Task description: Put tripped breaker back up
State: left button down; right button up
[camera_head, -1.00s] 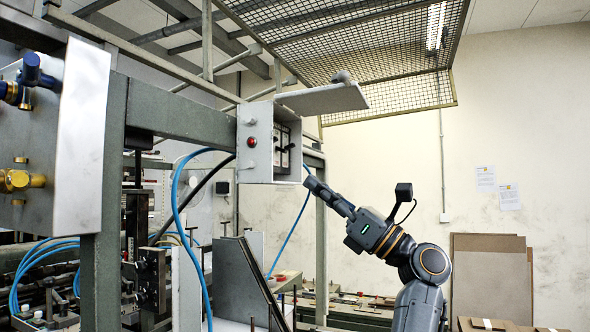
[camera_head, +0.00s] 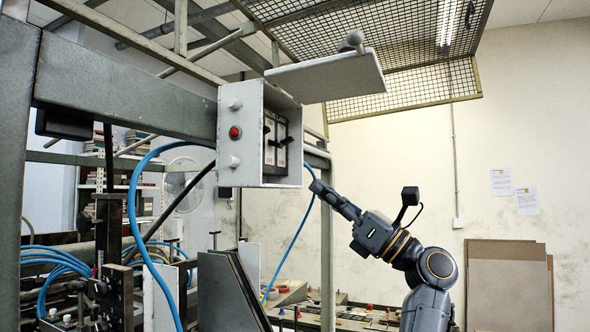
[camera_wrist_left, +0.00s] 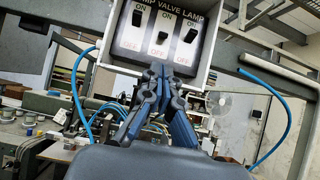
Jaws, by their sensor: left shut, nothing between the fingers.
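The open breaker box (camera_head: 232,175) is pale grey, with a red button on its side and its cover raised. My left gripper (camera_head: 316,187) is shut and empty, just outside the box's lower right corner. In the wrist view its fingertips (camera_wrist_left: 158,72) lie below the panel. My right gripper is not in view.
The raised cover (camera_head: 330,75) juts out above the box. A grey steel beam (camera_head: 120,95) carries the box at left. Blue hoses (camera_head: 138,190) hang beside and below it. Open air lies right of the box, before the pale wall.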

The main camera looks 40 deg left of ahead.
aim_at(275, 144)
pick_arm(q)
jog(key=p+x, duration=0.4)
jog(key=x, duration=0.4)
jog(key=shift+a+r, duration=0.2)
jog(key=shift+a, duration=0.05)
jog(key=shift+s+a+r+p, duration=0.1)
jog(key=shift+a+r+p, duration=0.2)
jog(key=shift+a, duration=0.25)
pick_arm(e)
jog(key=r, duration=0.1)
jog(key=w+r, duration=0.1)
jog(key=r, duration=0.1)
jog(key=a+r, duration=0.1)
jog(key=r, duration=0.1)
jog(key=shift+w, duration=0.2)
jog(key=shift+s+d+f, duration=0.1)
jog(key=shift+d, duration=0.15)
